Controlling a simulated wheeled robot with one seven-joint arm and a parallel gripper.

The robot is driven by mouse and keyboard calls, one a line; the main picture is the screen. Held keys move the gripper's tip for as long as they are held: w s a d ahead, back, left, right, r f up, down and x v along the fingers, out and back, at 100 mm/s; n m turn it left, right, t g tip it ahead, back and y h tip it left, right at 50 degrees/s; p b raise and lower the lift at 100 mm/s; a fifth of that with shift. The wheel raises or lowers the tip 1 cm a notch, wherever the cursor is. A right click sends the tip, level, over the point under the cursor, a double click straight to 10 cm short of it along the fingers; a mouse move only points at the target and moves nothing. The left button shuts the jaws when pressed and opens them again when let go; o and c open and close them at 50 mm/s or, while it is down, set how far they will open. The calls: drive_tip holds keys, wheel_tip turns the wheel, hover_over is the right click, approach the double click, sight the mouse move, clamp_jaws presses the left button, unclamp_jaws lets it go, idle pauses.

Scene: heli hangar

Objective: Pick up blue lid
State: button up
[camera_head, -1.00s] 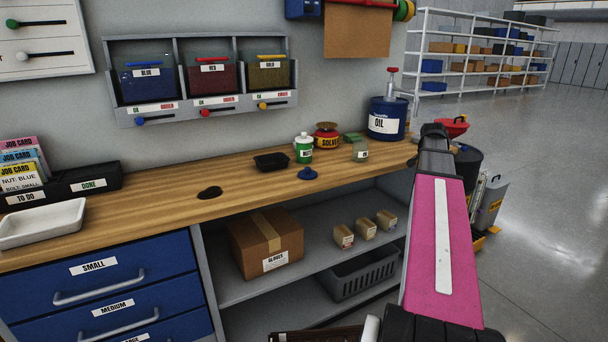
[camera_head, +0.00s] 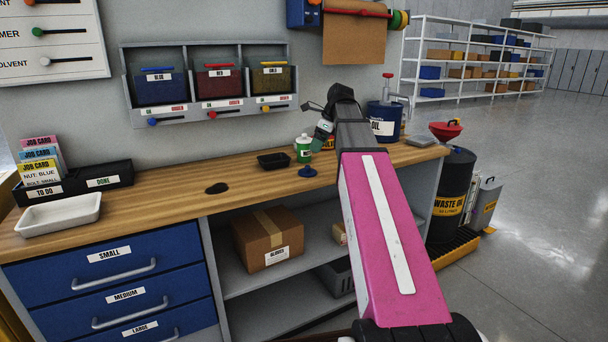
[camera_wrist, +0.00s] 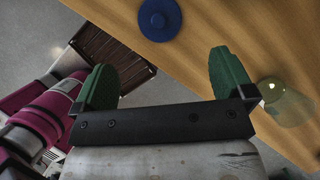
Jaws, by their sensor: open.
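The blue lid (camera_head: 308,171) is a small round disc with a knob on top. It lies on the wooden workbench (camera_head: 150,198), near the front edge, in front of a green and white bottle (camera_head: 303,149). In the wrist view the lid (camera_wrist: 160,18) shows at the top, beyond my fingertips and close to the bench edge. My gripper (camera_wrist: 165,75) is open, with two green fingers spread apart and nothing between them. In the head view my gripper (camera_head: 322,118) is above the bench, up and right of the lid, partly hidden by my wrist.
A black tray (camera_head: 273,161) lies left of the bottle. A blue oil can (camera_head: 383,128) stands at the back right, partly behind my arm.

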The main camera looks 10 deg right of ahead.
sight(308, 170)
drive_tip(key=shift+x, duration=5.45)
drive_tip(key=shift+a+r, duration=0.1)
drive_tip(key=shift+a, duration=0.05)
drive_tip(key=c, duration=1)
drive_tip(key=shift+r, duration=0.15)
